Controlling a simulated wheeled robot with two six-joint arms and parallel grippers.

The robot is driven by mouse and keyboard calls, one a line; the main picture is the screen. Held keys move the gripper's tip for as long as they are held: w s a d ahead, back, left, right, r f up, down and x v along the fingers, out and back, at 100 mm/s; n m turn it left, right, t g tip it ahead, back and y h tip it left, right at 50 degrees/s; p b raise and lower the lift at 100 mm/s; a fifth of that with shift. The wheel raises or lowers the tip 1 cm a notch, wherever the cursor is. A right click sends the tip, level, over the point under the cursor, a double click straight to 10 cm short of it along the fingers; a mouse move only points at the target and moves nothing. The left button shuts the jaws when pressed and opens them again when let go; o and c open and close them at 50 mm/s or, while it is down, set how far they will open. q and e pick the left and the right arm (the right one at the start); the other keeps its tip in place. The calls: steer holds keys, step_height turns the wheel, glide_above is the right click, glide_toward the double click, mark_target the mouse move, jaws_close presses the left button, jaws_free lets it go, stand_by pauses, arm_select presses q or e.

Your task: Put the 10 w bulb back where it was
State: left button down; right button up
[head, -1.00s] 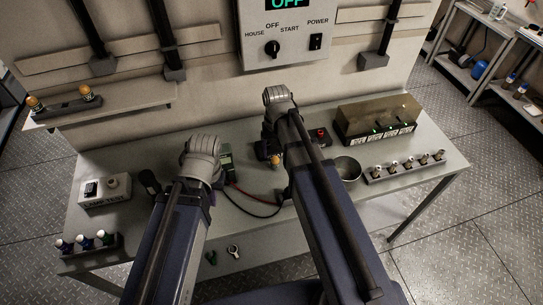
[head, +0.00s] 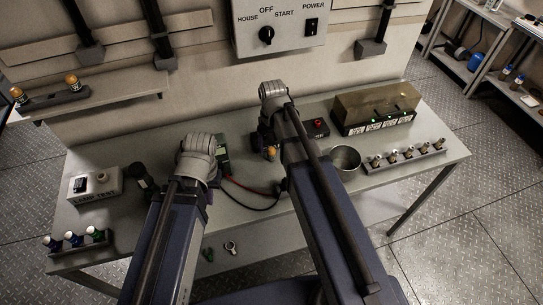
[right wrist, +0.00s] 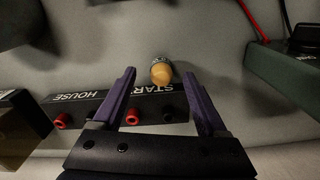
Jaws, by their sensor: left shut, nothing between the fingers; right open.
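An amber-topped bulb (right wrist: 161,72) shows in the right wrist view, just past and between the open fingertips of my right gripper (right wrist: 160,86); I cannot see the fingers touching it. In the head view the amber bulb (head: 271,153) is on the table beside my right gripper (head: 264,134), partly behind the arm. No wattage is readable on it. A shelf holder (head: 52,98) at the far left carries amber bulbs (head: 72,80).
A rack of small bulbs (head: 408,155) and a metal bowl (head: 345,159) stand at the right. A smoky-covered case (head: 376,108) is behind them. A START/HOUSE terminal strip (right wrist: 110,106) lies near the right fingers.

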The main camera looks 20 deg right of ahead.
mark_target(272, 148)
arm_select(q)
step_height(272, 148, down, 4)
steer(key=b, duration=0.3)
arm_select(e)
steer(key=f, duration=0.4)
steer(key=shift+w+a, duration=0.1)
steer(key=shift+w, duration=0.1)
arm_select(q)
steer(key=shift+r, duration=0.1)
arm_select(e)
steer(key=shift+r, duration=0.15)
steer(key=shift+c, duration=0.3)
jaws_close()
